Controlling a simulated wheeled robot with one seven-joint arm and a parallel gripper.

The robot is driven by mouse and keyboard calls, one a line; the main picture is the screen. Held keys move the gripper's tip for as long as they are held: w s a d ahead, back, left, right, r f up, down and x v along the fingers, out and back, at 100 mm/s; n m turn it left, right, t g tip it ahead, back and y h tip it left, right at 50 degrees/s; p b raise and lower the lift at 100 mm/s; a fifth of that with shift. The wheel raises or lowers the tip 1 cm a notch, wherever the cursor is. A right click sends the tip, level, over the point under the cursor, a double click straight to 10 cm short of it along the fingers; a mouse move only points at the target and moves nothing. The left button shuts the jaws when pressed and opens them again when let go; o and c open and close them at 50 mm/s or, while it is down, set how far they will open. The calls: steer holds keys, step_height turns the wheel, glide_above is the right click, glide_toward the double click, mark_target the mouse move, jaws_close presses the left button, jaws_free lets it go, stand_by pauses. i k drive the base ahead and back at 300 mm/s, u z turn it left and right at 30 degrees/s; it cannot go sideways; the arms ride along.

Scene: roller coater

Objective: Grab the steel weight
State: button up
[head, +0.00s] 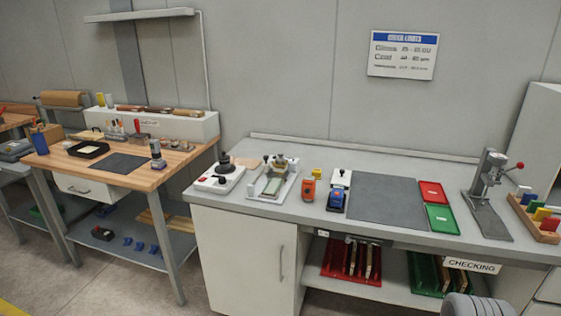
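I cannot pick out the steel weight with certainty in the head view. On the grey checking bench (300,215) stand a white device with a black round top (220,180) and a pale device with a green strip and small metal parts (272,183). Any small steel piece among those parts is too small to tell. A dark upright tool with a metallic part (156,155) stands on the wooden bench at left; I cannot tell what it is. My gripper is not in view.
A lever stand (486,185) and wooden card rack (543,232) are at right.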

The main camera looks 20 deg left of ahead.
mark_target(279, 160)
steer(key=u, duration=0.25)
steer(key=i, duration=1.05)
steer(key=u, duration=1.6)
steer(key=i, duration=1.05)
steer(key=u, duration=0.35)
